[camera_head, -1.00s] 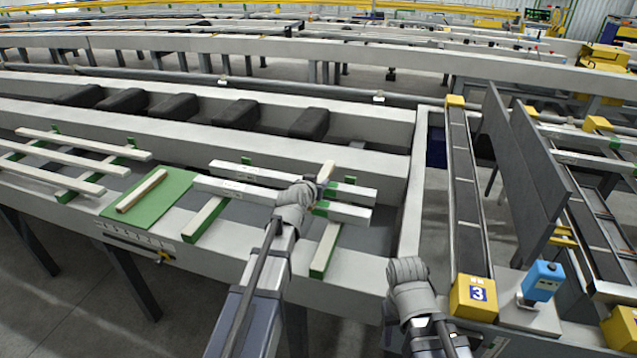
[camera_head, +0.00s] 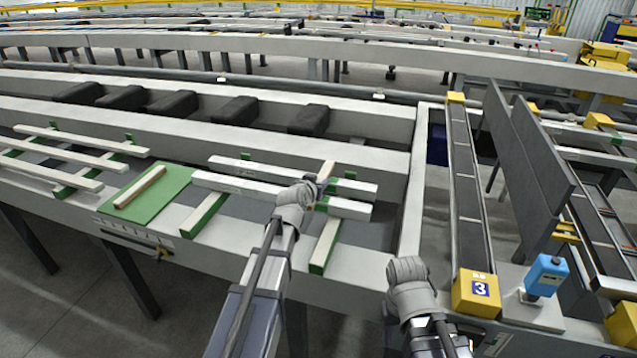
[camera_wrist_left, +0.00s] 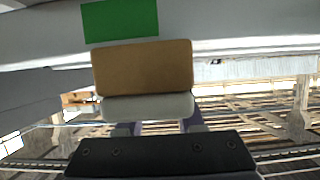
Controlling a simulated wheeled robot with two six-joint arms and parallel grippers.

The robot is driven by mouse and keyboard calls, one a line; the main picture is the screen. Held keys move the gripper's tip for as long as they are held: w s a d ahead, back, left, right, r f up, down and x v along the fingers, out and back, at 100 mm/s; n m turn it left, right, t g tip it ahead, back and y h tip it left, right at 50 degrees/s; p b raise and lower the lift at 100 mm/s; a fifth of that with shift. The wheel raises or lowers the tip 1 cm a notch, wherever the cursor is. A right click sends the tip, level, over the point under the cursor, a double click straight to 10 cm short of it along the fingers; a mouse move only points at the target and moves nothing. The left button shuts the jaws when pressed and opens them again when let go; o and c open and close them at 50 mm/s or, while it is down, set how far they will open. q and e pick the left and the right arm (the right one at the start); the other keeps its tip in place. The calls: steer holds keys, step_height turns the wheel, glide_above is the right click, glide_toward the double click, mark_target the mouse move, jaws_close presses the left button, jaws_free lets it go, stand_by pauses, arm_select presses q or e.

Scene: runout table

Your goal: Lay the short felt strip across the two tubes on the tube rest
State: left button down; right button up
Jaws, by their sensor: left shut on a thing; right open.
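The short felt strip (camera_head: 326,171), beige-brown, is in my left gripper (camera_head: 322,184) over the right part of the two tubes. It also fills the middle of the left wrist view (camera_wrist_left: 143,68), above the fingers of my left gripper (camera_wrist_left: 158,127). The far white tube (camera_head: 245,169) and the near white tube (camera_head: 235,186) lie side by side across the green-edged tube rest (camera_head: 325,245). I cannot tell whether the strip touches them. My left arm hides part of the near tube. My right arm is at the lower middle, its gripper not visible.
A green mat (camera_head: 170,190) with a longer beige strip (camera_head: 140,187) lies left of the tubes. More white bars (camera_head: 60,160) rest at the far left. Dark blocks (camera_head: 235,110) stand in the trough behind. A yellow-ended conveyor (camera_head: 465,200) and blue box (camera_head: 546,275) are at right.

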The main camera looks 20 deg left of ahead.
arm_select(q)
steer(key=shift+f, duration=0.3)
steer(key=shift+c, duration=2.2)
jaws_free()
steer(key=shift+r, duration=0.1)
steer(key=p+v, duration=0.2)
steer(key=v, duration=0.5)
steer(key=shift+s+r+p, duration=0.1)
steer(key=shift+p, duration=0.2)
steer(key=shift+s+r, duration=0.1)
steer(key=shift+s, duration=0.2)
